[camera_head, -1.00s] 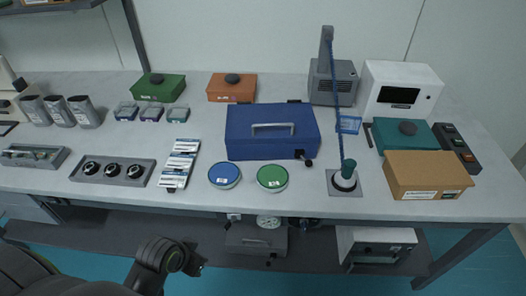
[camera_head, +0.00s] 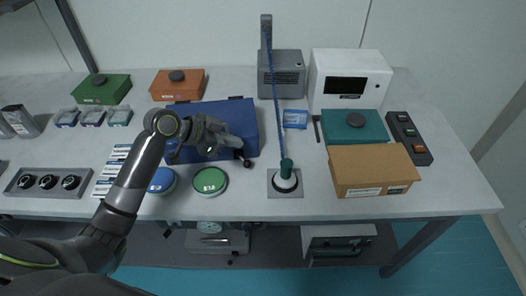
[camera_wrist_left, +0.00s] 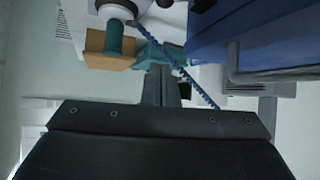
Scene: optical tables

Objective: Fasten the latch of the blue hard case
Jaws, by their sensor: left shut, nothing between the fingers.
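The blue hard case (camera_head: 245,117) lies on the table with its lid down. My left forearm and gripper cover its left and middle parts in the head view. The latch with a dark round knob (camera_head: 247,163) shows at the case's front right corner. My left gripper (camera_head: 236,142) is shut and empty, just above the case front, close to the latch; I cannot tell whether it touches. In the left wrist view the shut fingers (camera_wrist_left: 162,85) point past the case (camera_wrist_left: 245,35) and its grey handle (camera_wrist_left: 275,75). The latch is not clear there. My right gripper is out of view.
A green round dish (camera_head: 209,181) and a blue dish (camera_head: 161,180) stand in front of the case. A post with a teal top (camera_head: 287,168) and blue cord stands to the right. A cardboard box (camera_head: 372,169) and white instrument (camera_head: 350,84) stand farther right.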

